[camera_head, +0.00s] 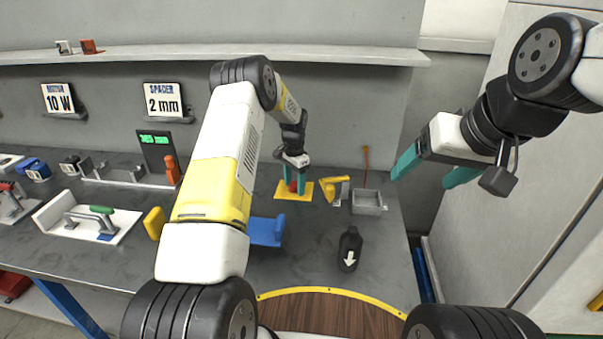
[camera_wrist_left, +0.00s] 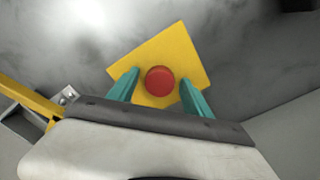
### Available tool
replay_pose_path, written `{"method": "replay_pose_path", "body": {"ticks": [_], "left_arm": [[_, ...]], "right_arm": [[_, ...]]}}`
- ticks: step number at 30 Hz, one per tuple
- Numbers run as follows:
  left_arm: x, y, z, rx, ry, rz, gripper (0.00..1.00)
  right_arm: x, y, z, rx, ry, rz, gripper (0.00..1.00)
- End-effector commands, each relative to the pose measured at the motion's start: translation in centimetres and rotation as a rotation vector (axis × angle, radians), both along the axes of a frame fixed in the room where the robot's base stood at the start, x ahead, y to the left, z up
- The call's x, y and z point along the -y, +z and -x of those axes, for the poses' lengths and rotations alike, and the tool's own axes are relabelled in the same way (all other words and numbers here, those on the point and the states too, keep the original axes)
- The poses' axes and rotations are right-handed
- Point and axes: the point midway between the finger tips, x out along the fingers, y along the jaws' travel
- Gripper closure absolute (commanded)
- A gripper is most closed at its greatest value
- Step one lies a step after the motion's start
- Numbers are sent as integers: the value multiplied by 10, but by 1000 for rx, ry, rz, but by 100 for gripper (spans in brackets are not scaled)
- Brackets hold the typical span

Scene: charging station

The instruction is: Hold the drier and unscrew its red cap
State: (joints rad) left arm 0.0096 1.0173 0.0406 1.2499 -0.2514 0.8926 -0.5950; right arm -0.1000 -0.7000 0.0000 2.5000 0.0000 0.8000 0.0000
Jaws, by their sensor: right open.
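A black bottle-shaped body with a white arrow (camera_head: 349,248), likely the drier, stands on the bench right of centre. No red shows on it. A round red piece (camera_wrist_left: 160,81), which looks like the cap, is on a yellow square plate (camera_wrist_left: 188,52); the plate also shows in the head view (camera_head: 280,192). My left gripper (camera_head: 294,186) points down over the plate. In the left wrist view its teal fingers (camera_wrist_left: 158,84) stand either side of the red piece, with gaps showing. My right gripper (camera_head: 421,178) is open and empty, raised at the right, away from the black body.
A grey open tray (camera_head: 368,203) and a yellow angled part (camera_head: 334,187) lie right of the plate. A wooden round area with a yellow rim (camera_head: 330,312) is at the front.

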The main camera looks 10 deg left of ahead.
Motion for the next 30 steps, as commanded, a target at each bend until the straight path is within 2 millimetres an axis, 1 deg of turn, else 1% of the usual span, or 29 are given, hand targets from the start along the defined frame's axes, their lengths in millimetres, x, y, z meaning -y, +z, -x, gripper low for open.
{"method": "replay_pose_path", "body": {"ticks": [4,7,15,22,23,26,29,30], "left_arm": [[0,1,0,0,0,0,42],[0,9,-1,2,0,1,42],[0,54,-1,4,-1,1,42],[0,83,1,6,4,2,42],[0,89,2,11,9,3,42],[-1,120,11,38,38,10,42],[-2,162,28,75,84,23,42],[-3,181,38,93,108,30,42]], "right_arm": [[0,0,0,0,0,0,24],[0,0,0,0,0,0,24],[0,0,0,0,0,0,24],[0,0,0,0,0,0,24],[0,0,0,0,0,0,24],[0,0,0,0,0,0,24],[0,0,0,0,0,0,24],[0,0,0,0,0,0,24]]}}
